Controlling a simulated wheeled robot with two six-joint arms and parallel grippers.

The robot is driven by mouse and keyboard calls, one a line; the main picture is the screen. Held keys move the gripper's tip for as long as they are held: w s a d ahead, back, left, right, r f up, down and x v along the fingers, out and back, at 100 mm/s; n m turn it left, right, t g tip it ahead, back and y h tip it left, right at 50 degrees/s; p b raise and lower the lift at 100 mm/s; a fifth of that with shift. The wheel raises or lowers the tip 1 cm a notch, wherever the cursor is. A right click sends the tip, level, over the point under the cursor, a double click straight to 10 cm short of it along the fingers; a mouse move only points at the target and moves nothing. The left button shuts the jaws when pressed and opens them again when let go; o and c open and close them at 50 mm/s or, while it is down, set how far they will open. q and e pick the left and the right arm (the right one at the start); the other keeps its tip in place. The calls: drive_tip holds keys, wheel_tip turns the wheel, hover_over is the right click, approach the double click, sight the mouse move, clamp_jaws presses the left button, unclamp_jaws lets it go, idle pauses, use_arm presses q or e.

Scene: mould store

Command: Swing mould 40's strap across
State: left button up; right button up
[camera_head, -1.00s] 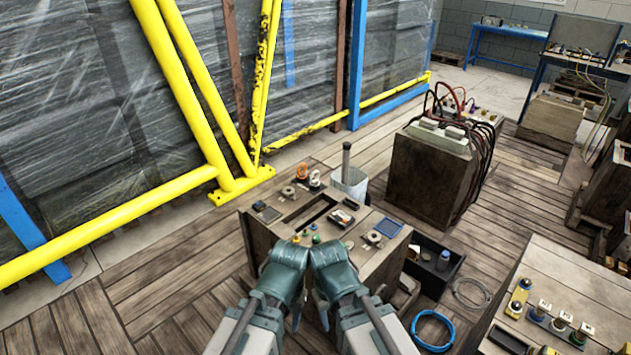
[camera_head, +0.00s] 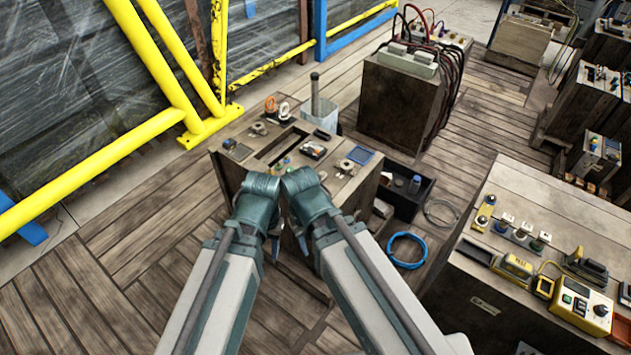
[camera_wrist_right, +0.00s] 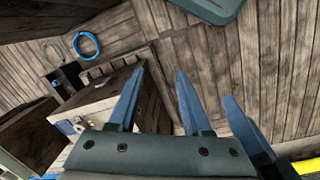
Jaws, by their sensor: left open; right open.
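A wooden box-like mould (camera_head: 228,168) stands in front of me in the head view, with a slot and small fittings on top. I cannot read a number 40 or pick out a strap on any mould. My left gripper (camera_head: 275,240) is at this mould's near side, pointing down, open and empty. My right gripper (camera_head: 303,238) is close beside it, open, with nothing seen between its fingers. Its blue fingers (camera_wrist_right: 158,100) show in the right wrist view above the plank floor. The arms hide part of the mould's near face.
A larger bench (camera_head: 545,205) with a yellow meter (camera_head: 580,302) stands at right. A wooden block with hoses (camera_head: 400,98) is behind. A black bin (camera_head: 405,200) and blue coil (camera_head: 407,250) lie on the floor between. Yellow rails (camera_head: 100,177) bound the left; plank floor there is clear.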

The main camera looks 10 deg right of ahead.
drive_tip(key=shift+w+f, duration=0.15)
drive_tip(key=shift+w, duration=0.05)
drive_tip(key=shift+c, duration=1.2)
drive_tip(key=shift+m+t+y, duration=0.3)
drive_tip(key=shift+m, duration=0.3)
drive_tip(key=w+f+b, duration=0.3)
drive_tip(key=shift+w+d, duration=0.15)
drive_tip(key=shift+w, duration=0.15)
clamp_jaws()
drive_tip(key=w+d+f+m+t+b, duration=0.2)
drive_tip(key=w+d+f+m+b, duration=0.1)
drive_tip(key=w, duration=0.6)
drive_tip(key=w+d+f+m+t+y+b, duration=0.1)
drive_tip(key=w+d+f+m+b, duration=0.3)
drive_tip(key=w, duration=0.5)
drive_tip(key=w+d+f+m+t+b, duration=0.3)
drive_tip(key=w+d+b, duration=0.3)
drive_tip(key=w+b, duration=0.3)
drive_tip(key=shift+d+f+t, duration=0.35)
drive_tip(key=shift+f+t, duration=0.15)
drive_tip(key=shift+f, duration=0.15)
